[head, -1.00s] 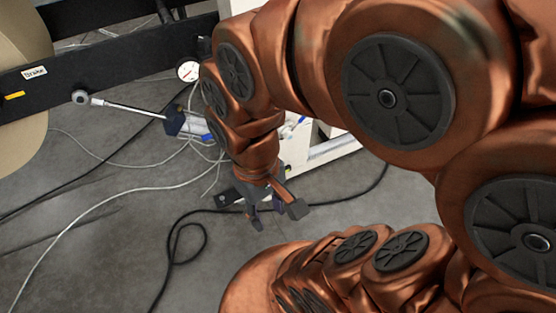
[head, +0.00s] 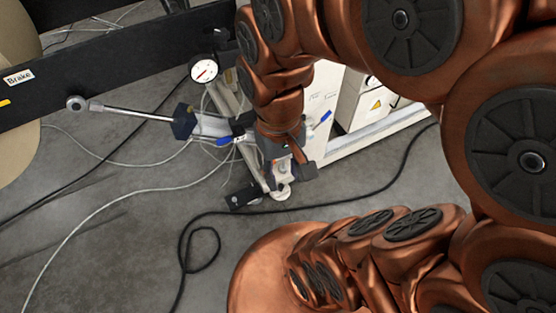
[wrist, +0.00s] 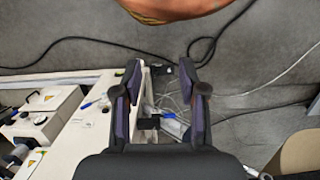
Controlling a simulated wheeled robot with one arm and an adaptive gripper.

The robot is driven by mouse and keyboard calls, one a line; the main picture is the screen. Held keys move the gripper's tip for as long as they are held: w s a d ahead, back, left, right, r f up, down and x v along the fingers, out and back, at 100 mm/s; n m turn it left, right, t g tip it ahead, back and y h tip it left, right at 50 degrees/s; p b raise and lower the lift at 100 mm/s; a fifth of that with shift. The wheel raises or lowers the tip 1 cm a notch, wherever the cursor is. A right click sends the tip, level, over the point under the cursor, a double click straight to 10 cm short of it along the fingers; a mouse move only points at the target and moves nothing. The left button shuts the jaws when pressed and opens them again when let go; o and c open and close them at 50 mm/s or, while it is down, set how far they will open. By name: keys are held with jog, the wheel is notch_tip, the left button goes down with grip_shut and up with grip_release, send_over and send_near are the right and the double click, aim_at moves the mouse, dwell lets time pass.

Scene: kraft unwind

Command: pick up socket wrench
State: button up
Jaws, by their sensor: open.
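My gripper (head: 287,172) points down beside the near end of a white cart, its fingers apart. In the wrist view the two dark fingers of my gripper (wrist: 161,85) stand wide apart with nothing held between them. I cannot pick out a socket wrench with certainty in either view. A small dark piece (wrist: 150,122) shows between the finger bases in the wrist view, at the cart's edge, but its shape is too unclear to name. My arm hides part of the cart top in the head view.
The white cart (wrist: 65,135) carries boxes and a blue pen (head: 322,119). A dial gauge (head: 203,70) and a silver rod (head: 135,110) with a dark block stand left of my gripper. A black beam (head: 100,73) crosses the upper left. Cables (head: 200,238) lie on the grey floor.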

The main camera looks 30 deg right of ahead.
jog(key=w+d+f+m+b, duration=0.4)
jog(key=w+f+m+b, duration=0.2)
jog(key=w+f+b, duration=0.8)
jog(key=m+t+y+b, duration=0.2)
jog(key=m+b, duration=1)
jog(key=b, duration=1.1)
send_near(282, 165)
jog(key=shift+s+a+r, duration=0.1)
jog(key=shift+a+r, duration=0.05)
jog(key=shift+a, duration=0.15)
jog(key=shift+f, duration=0.6)
jog(key=shift+a+f+b, duration=0.2)
jog(key=shift+f+b, duration=0.25)
jog(key=shift+f, duration=0.7)
jog(key=shift+a+f+b, duration=0.15)
jog(key=shift+f+b, duration=0.35)
jog(key=shift+f, duration=0.6)
jog(key=shift+a+f+b, duration=0.2)
jog(key=shift+f+b, duration=0.25)
jog(key=shift+f, duration=0.7)
jog(key=shift+r, duration=0.1)
grip_shut()
